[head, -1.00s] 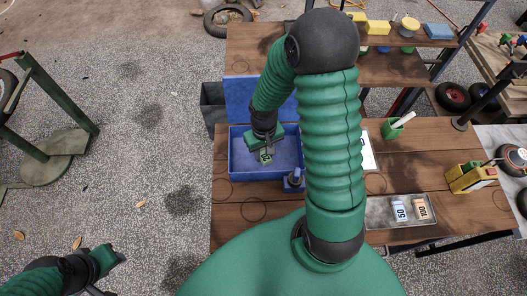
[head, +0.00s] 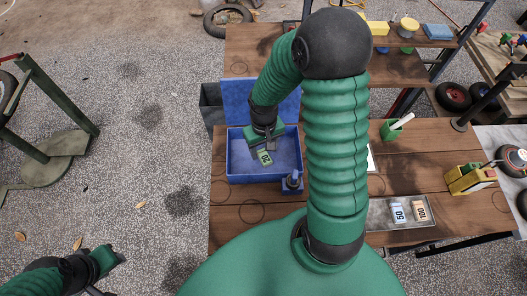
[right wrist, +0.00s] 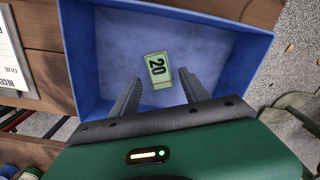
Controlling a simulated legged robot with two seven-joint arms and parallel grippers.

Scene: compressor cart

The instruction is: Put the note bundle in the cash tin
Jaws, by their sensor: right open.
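The note bundle (head: 265,158) is green and marked 20. It lies inside the blue cash tin (head: 265,180) on the wooden bench, on the tin's floor as far as I can tell. In the right wrist view the bundle (right wrist: 157,67) shows between and beyond the fingers, apart from them, with the tin's walls (right wrist: 240,45) around it. My right gripper (head: 264,147) is open and empty above the bundle. The tin's lid (head: 285,95) stands open at the back. My left gripper (head: 113,258) is at lower left, away from the bench; its jaws are unclear.
A small blue stamp-like item (head: 291,182) stands at the tin's front right corner. A grey tray (head: 385,218) holds bundles marked 50 and 100. A green cup (head: 391,130) and a yellow item (head: 470,178) stand farther right. The bench front left is clear.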

